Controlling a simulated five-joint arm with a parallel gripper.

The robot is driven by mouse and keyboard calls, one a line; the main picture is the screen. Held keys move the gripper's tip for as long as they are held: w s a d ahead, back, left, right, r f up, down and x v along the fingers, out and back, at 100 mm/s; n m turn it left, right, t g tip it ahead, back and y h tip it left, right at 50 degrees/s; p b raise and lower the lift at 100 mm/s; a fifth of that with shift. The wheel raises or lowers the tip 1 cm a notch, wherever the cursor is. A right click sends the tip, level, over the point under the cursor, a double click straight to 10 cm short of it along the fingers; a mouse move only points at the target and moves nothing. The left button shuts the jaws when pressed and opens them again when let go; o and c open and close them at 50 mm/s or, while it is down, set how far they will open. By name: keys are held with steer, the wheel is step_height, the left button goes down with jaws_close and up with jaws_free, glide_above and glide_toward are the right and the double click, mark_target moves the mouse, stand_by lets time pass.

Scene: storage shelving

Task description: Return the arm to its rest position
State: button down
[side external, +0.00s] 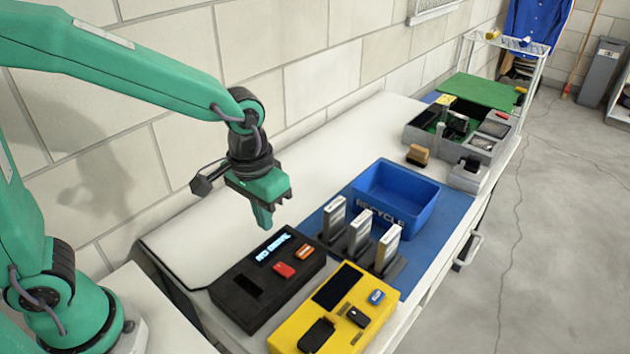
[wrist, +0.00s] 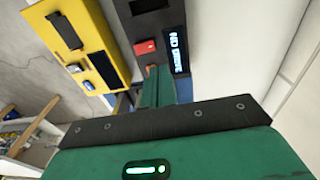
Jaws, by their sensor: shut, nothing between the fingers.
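My gripper (side external: 264,219) is green and points down in the side external view. It hangs in the air above the far left corner of a black box with a lit display (side external: 262,280). The fingers are together and hold nothing. In the wrist view the shut fingers (wrist: 157,85) overlap part of the black box (wrist: 150,25), beside its red button (wrist: 147,48). The gripper looks apart from the box, but the exact gap is hard to tell. My arm reaches in from the left, bent at the wrist.
A yellow box (side external: 376,325) stands in front of the black one. A blue recycle bin (side external: 418,211) and several upright drives in dark stands lie to the right. A grey divided tray (side external: 470,148) is farther back. The white bench top (side external: 215,235) behind my gripper is clear, up to the block wall.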

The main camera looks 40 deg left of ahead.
steer(key=s+a+r+t, duration=0.4)
steer(key=s+a+r, duration=0.5)
steer(key=a, duration=0.3)
steer(key=shift+s+r+t, duration=0.15)
steer(key=shift+r+t, duration=0.05)
steer(key=shift+t, duration=0.2)
